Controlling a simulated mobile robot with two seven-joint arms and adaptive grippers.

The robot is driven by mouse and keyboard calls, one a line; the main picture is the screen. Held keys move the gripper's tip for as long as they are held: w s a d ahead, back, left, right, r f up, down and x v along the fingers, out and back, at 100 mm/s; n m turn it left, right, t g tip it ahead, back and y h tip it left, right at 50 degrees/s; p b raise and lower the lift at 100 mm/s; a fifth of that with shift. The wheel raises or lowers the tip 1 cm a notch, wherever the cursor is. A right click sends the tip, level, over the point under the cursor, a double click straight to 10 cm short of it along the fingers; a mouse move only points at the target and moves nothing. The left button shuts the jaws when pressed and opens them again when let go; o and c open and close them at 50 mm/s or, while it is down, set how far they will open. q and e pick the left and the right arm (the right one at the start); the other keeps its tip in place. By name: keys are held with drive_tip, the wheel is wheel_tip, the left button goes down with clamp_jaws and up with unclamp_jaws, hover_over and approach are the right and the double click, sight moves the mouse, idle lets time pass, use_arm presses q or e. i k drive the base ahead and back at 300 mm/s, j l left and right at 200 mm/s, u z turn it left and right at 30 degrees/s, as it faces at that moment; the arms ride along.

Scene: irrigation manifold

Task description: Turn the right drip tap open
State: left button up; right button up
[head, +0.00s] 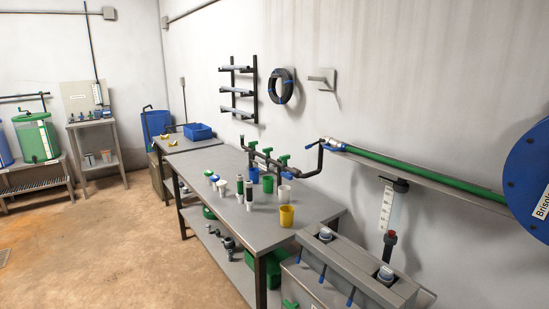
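A dark pipe manifold (305,174) stands at the back of the grey workbench, along the wall. It carries several taps with green handles. The rightmost green tap handle (284,160) is above a white cup (285,192); the picture is too small to tell its turn position. Another green handle (267,151) is to its left, and one more (252,144) is further left. A blue cup (254,175) and a green cup (268,184) stand below the manifold. Neither of my grippers is in view.
The workbench (230,212) holds a yellow cup (287,215) near its right end and several small bottles. A grey box (355,268) with blue levers stands at front right. A green pipe (420,172) runs along the wall. The floor (120,235) at left is clear.

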sight(284, 158)
drive_tip(key=u, duration=0.7)
drive_tip(key=i+j+u, duration=0.15)
drive_tip(key=i+u, duration=0.55)
drive_tip(key=i, duration=3.4)
drive_tip(key=i+z, duration=0.15)
drive_tip(key=z, duration=0.35)
drive_tip(key=i+z, duration=0.1)
drive_tip(key=z, duration=0.35)
drive_tip(key=i+j+z, duration=0.1)
drive_tip(key=z, duration=0.4)
drive_tip(key=j+z, duration=0.1)
drive_tip(key=z, duration=1.65)
